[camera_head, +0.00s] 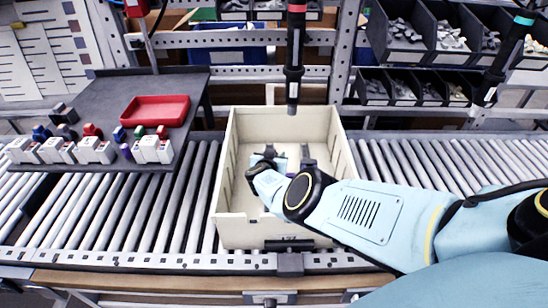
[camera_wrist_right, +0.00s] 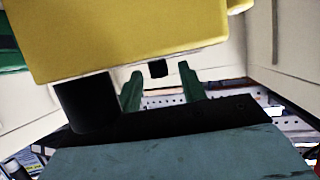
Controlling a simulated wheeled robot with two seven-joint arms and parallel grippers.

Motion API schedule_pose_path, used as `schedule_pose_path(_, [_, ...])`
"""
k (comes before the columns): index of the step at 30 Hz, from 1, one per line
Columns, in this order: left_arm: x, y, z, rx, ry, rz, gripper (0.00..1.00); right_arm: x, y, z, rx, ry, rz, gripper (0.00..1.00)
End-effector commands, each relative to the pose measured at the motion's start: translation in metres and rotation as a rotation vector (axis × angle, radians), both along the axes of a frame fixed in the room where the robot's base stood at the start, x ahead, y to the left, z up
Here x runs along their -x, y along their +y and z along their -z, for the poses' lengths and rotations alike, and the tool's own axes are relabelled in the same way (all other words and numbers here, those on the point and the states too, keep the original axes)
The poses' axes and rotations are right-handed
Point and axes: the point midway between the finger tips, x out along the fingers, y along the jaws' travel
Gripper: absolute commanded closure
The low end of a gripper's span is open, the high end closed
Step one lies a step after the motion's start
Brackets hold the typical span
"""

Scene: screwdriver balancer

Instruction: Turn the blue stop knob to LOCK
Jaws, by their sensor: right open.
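I cannot make out for sure which part is the blue stop knob, and no LOCK marking is readable. Small blue pieces show at the left, a dark blue one (camera_head: 40,133) and another blue one (camera_head: 119,134), among white blocks on the dark table. My right arm reaches into the cream bin (camera_head: 228,190). My right gripper (camera_head: 284,160) is inside the bin, and its fingers (camera_wrist_right: 160,88) stand apart and empty in the right wrist view. A large yellow block (camera_wrist_right: 130,35) with a small black stub fills the top of that view, close to the fingers. My left gripper is not seen.
The bin stands on a roller conveyor (camera_head: 190,205). A screwdriver (camera_head: 294,60) with a red band hangs over the bin's back; another dark tool (camera_head: 505,55) hangs at the right. A red tray (camera_head: 155,110) lies on the dark table. Parts bins (camera_head: 400,90) line the back right.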

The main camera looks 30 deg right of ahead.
Motion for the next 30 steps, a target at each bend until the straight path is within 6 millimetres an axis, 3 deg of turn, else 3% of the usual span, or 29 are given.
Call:
schedule_pose_path(3, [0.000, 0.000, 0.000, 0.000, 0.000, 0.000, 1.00, 0.000, 0.000, 0.000, 0.000, 0.000, 0.000, 0.60])
schedule_pose_path(12, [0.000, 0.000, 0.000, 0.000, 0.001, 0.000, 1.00, 0.000, 0.000, 0.000, 0.000, 0.000, 0.001, 0.99])
schedule_pose_path(23, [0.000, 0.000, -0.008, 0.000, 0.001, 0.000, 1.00, 0.002, -0.001, -0.001, 0.002, 0.001, -0.044, 1.00])
schedule_pose_path(30, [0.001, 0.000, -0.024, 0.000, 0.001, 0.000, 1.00, 0.003, -0.003, -0.002, 0.004, 0.004, -0.179, 1.00])
